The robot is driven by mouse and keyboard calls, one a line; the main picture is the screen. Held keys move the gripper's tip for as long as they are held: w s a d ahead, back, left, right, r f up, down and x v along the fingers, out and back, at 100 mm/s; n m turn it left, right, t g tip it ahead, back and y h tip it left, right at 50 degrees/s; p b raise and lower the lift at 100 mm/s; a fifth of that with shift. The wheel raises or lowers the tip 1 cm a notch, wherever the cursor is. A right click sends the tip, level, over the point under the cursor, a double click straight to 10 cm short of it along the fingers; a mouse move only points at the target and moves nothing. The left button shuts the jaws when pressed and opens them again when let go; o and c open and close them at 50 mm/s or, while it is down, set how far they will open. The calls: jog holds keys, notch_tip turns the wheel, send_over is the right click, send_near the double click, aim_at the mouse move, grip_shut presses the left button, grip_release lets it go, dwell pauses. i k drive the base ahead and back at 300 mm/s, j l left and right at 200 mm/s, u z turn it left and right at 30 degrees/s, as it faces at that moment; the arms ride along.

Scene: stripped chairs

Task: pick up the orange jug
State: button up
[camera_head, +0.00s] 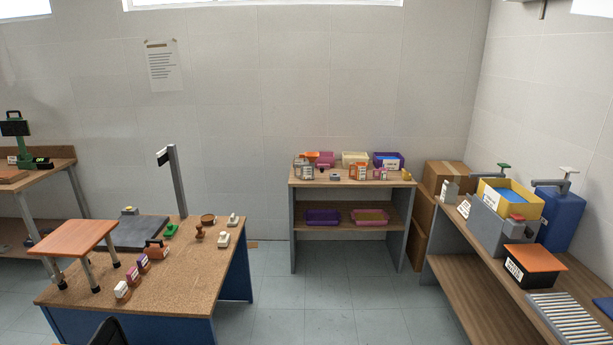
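I cannot make out an orange jug for certain. A small orange-brown object with a dark top part (155,249) stands on the cork-brown desk (190,285) at the left; its exact shape is too small to tell. A small orange container with a pale label (357,171) stands on the top of the shelf table (330,182) at the back, among other small items.
A small orange-topped table (75,238) stands on the left desk, beside stamps and a dark scale (141,233). The right bench (478,250) holds a black bin with an orange lid (533,258) and a yellow tray (511,183). The floor (310,318) between is clear.

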aim_at(361, 167)
jog(key=i+z, duration=0.1)
jog(key=i, duration=2)
jog(key=i+z, duration=0.15)
jog(key=i, duration=0.9)
jog(key=i+j+z, duration=0.1)
jog(key=i, duration=0.95)
jog(key=i+j+z, duration=0.2)
jog(key=i, duration=0.2)
jog(key=i+j+z, duration=0.25)
jog(key=i, duration=0.15)
jog(key=l, duration=0.1)
